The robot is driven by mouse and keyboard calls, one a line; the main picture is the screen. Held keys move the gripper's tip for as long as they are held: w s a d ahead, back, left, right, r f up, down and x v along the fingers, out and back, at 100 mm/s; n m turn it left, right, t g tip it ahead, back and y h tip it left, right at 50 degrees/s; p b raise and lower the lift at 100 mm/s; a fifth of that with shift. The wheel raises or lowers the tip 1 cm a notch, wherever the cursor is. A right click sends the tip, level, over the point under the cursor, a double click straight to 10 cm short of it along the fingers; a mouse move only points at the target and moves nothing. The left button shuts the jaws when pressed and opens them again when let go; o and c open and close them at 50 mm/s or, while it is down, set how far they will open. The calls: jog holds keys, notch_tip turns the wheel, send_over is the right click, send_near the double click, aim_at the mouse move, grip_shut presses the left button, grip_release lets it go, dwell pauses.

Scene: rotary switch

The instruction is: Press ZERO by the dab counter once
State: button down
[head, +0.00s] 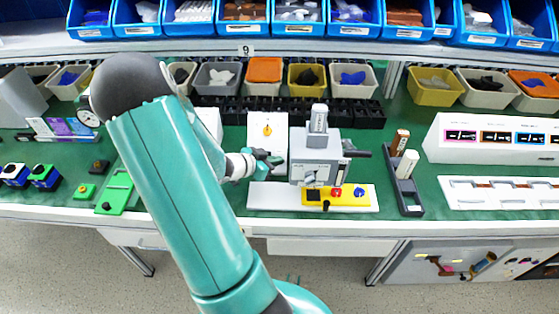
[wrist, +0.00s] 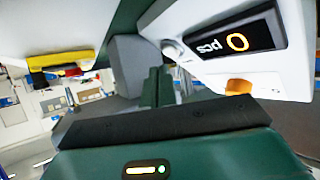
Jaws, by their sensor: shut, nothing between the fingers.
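The dab counter is a white box with a black display (wrist: 238,42) reading an orange 0 and "pcs", upside down at the upper right of the wrist view. An orange button (wrist: 239,87) beside the display looks like ZERO; no lettering on it is readable. In the head view, the white panel with an orange spot (head: 267,130) seems to be this counter, partly behind my gripper (head: 272,161). My gripper is shut and empty, pointing right in front of the panel's lower part. Its dark green fingers (wrist: 157,88) are apart from the button in the wrist view.
A grey machine (head: 318,160) with a yellow button panel (head: 337,196) stands just right of my gripper. A dark holder (head: 404,186) stands farther right. Bins line the back. My arm hides part of the bench. Green bench top (head: 230,203) shows in front.

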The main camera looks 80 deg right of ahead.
jog(key=shift+r, duration=0.1)
jog(key=a+r, duration=0.1)
jog(key=r, duration=0.1)
jog(key=a+r, duration=0.1)
jog(key=a, duration=0.1)
jog(key=shift+s+a+r, duration=0.1)
jog(key=shift+s+r, duration=0.25)
dwell(1.0)
